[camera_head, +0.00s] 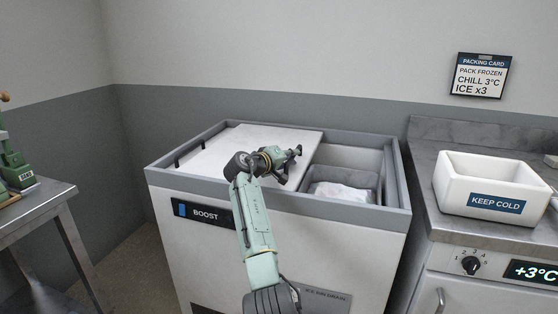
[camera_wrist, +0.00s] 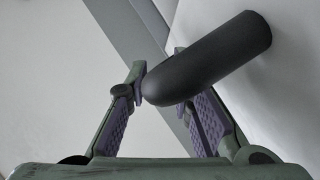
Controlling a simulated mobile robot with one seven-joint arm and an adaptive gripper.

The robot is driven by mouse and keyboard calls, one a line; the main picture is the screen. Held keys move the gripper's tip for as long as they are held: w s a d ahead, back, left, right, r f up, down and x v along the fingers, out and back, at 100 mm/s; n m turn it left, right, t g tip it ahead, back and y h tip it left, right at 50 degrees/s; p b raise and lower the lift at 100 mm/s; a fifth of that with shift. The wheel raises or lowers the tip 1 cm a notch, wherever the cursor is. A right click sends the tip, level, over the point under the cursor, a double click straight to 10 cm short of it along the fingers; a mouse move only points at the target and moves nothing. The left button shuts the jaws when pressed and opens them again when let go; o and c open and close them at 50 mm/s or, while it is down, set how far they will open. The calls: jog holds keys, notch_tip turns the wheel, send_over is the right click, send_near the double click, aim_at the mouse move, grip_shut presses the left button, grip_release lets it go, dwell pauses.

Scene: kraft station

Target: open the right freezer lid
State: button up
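The chest freezer (camera_head: 178,178) stands in the middle of the head view. A white lid panel (camera_head: 245,146) covers its left part, and the right part is uncovered. Two short dark handle-like pieces show near the panel's left edge. My gripper (camera_head: 296,156) is at the panel's right edge, beside the opening. In the wrist view a dark rounded handle (camera_wrist: 215,58) stands out from a white surface. Its tip is between my fingers (camera_wrist: 167,90), close to the left one and partly covering the right one. The fingers are spread; I cannot tell whether they touch the handle.
Inside the opening is a grey bin (camera_head: 360,180) with a white bag (camera_head: 340,191). A counter (camera_head: 430,160) on the right holds a white "KEEP COLD" box (camera_head: 490,186). A metal table (camera_head: 45,195) with green equipment stands at the left. A packing card (camera_head: 481,75) hangs above.

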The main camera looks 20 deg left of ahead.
jog(key=v, duration=1)
jog(key=shift+s, duration=0.25)
